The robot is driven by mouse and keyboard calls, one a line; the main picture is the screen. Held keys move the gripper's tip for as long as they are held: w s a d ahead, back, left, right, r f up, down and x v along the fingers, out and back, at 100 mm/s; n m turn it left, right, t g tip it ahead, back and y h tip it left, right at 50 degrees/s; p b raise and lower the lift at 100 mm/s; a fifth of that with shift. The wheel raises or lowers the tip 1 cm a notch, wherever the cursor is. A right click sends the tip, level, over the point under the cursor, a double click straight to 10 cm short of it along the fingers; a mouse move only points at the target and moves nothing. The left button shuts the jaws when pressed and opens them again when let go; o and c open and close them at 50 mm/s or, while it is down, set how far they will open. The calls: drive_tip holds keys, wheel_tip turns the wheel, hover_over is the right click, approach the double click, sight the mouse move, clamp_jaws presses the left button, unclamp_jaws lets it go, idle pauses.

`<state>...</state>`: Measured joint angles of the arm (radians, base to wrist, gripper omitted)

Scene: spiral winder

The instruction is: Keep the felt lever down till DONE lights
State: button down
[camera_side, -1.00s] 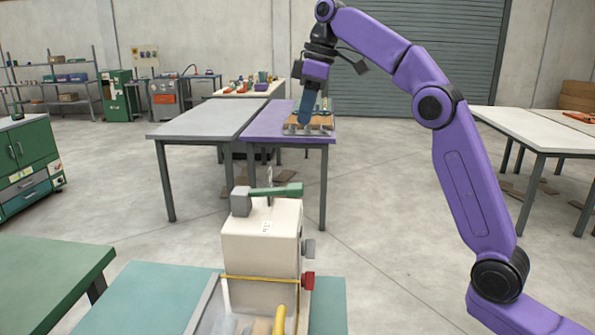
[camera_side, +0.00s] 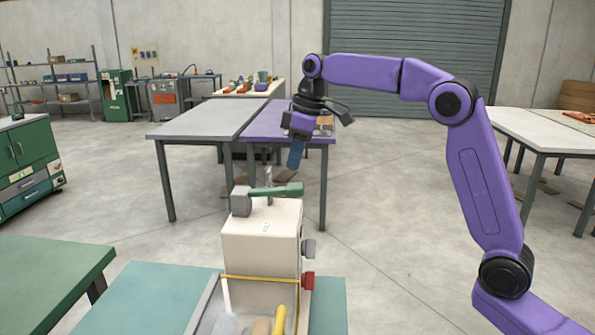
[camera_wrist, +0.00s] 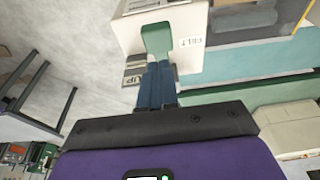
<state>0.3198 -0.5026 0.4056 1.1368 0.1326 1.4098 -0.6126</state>
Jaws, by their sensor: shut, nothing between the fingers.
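The felt lever (camera_side: 277,190) is a green bar lying roughly level across the top of a cream machine box (camera_side: 262,240), with a grey block at its left end. Its green pad (camera_wrist: 157,38) shows in the wrist view, just past my fingertips. My gripper (camera_side: 293,168) points down with its blue fingers together and empty, a little above and behind the lever's right end in the side view. In the wrist view my gripper (camera_wrist: 158,65) appears to overlap the pad's near edge; I cannot tell whether they touch. No DONE light can be made out.
A grey knob (camera_side: 308,248) and a red knob (camera_side: 308,281) stick out of the box's right side. A yellow handle (camera_side: 279,320) stands at the front. A purple table (camera_side: 262,131) lies behind.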

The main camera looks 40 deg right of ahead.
drive_tip(key=shift+s+d+f, duration=0.1)
drive_tip(key=shift+f, duration=0.75)
drive_tip(key=shift+s+d+f, duration=0.1)
drive_tip(key=shift+f, duration=0.7)
drive_tip(key=shift+s+d+f+t+y, duration=0.2)
drive_tip(key=shift+f+t+y, duration=0.25)
drive_tip(key=shift+f, duration=0.3)
drive_tip(key=shift+s+d+f+t+y, duration=0.2)
drive_tip(key=shift+f+t+y, duration=0.25)
drive_tip(key=shift+f, duration=0.3)
drive_tip(key=shift+s+d+f, duration=0.1)
drive_tip(key=shift+s+f, duration=0.05)
drive_tip(key=shift+f, duration=0.65)
drive_tip(key=shift+d+f, duration=0.1)
drive_tip(key=shift+f, duration=0.05)
approach(302, 185)
drive_tip(key=v, duration=0.3)
drive_tip(key=shift+r, duration=0.25)
